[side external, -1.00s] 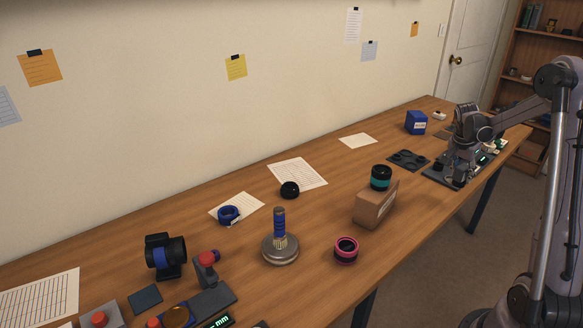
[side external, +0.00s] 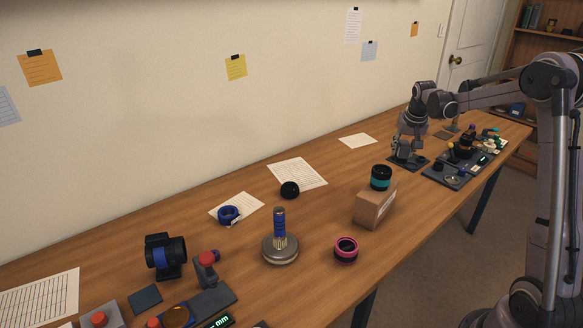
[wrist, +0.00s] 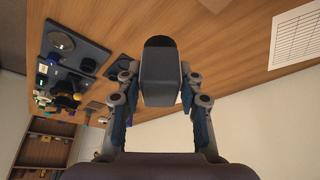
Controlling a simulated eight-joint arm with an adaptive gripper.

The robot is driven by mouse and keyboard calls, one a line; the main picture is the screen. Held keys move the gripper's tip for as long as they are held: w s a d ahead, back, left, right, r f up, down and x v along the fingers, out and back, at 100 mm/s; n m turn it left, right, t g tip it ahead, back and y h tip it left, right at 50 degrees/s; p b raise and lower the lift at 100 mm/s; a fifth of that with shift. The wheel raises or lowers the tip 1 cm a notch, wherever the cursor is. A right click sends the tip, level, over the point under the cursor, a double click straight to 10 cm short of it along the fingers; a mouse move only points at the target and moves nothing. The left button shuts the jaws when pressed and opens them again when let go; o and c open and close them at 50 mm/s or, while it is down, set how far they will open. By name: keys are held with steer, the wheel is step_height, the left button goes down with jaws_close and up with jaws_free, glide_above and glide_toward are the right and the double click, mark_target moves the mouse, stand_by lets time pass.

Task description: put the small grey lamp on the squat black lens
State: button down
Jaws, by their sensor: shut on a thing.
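My gripper (wrist: 160,88) is shut on a grey block-like thing (wrist: 160,75), which looks like the small grey lamp; it fills the space between the fingers in the wrist view. A dark rounded shape shows at its far end; I cannot tell whether it is part of it. In the side view my gripper (side external: 402,154) hangs just above the dark tray at the back right, and the held thing is hard to make out there. A squat black lens (side external: 289,190) sits on the table by the large paper sheet, well to the left of my gripper.
A cardboard box (side external: 375,205) with a black and teal lens (side external: 381,177) on top stands between them, nearer the front edge. The dark tray (side external: 433,163) lies below my gripper.

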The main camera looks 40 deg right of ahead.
steer(key=w+a+r+n+t+y, duration=0.1)
steer(key=w+a+n+y, duration=0.1)
steer(key=w+a+n, duration=0.5)
steer(key=n+y, duration=0.1)
steer(key=n, duration=0.2)
glide_above(290, 185)
steer(key=shift+t, duration=0.3)
steer(key=f, duration=0.5)
steer(key=shift+s+d, duration=0.25)
steer(key=shift+s, duration=0.05)
steer(key=shift+w+a+f, duration=0.25)
steer(key=shift+a+f, duration=0.05)
steer(key=shift+f, duration=2.05)
steer(key=shift+f, duration=0.15)
steer(key=c, duration=0.9)
jaws_free()
steer(key=shift+o, duration=0.2)
